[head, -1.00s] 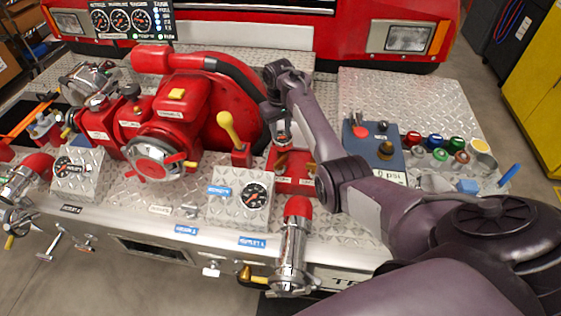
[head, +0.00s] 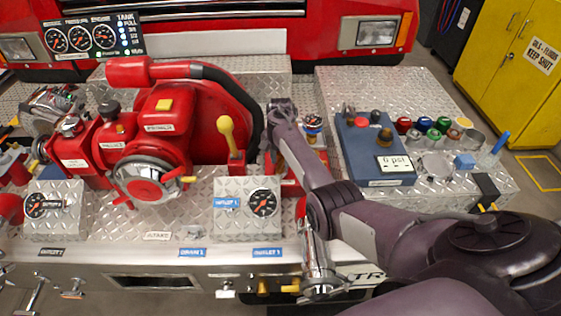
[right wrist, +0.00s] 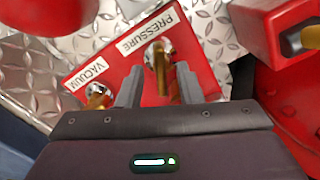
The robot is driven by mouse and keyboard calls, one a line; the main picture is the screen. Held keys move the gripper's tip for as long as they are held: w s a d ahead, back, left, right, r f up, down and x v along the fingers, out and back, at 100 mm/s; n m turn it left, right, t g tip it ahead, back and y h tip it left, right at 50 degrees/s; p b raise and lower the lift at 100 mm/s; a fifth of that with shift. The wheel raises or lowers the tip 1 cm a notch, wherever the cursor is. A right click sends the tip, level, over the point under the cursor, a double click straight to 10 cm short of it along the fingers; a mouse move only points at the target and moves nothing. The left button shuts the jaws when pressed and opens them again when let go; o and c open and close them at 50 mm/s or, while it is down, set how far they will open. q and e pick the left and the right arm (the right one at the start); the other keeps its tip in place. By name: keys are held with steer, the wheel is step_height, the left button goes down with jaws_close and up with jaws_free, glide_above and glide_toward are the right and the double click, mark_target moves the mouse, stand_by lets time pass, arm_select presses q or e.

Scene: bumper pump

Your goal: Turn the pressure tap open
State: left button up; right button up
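The pressure tap (right wrist: 159,58) is a brass fitting on a red plate (right wrist: 97,70), beside the printed word PRESSURE, in the right wrist view. The brass vacuum tap (right wrist: 97,94) sits to its left on the same plate. My right gripper (right wrist: 160,76) is open, with its two fingers apart on either side of the pressure tap's lower part. I cannot tell whether either finger touches it. In the head view my right arm covers most of the red plate and hides the taps. My left gripper is not in view.
A red pump (head: 150,140) with a yellow-knobbed lever (head: 227,133) stands left of my right arm. A blue box (head: 374,150) reading 6 psi and several coloured caps lie to the right. A gauge panel (head: 247,206) stands in front.

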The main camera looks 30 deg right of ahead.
steer(key=shift+w+a+f, duration=0.1)
steer(key=shift+f, duration=0.65)
jaws_close()
steer(key=shift+r+n+p, duration=0.25)
steer(key=shift+n+p, duration=0.4)
steer(key=shift+n, duration=0.15)
steer(key=shift+n+p, duration=0.3)
steer(key=shift+n, duration=0.6)
steer(key=shift+f+n, duration=0.2)
steer(key=shift+n, duration=1)
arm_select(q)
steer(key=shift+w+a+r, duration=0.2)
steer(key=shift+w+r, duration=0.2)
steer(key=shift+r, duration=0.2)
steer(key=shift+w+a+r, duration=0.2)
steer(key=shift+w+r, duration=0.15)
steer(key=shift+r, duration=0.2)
arm_select(e)
jaws_free()
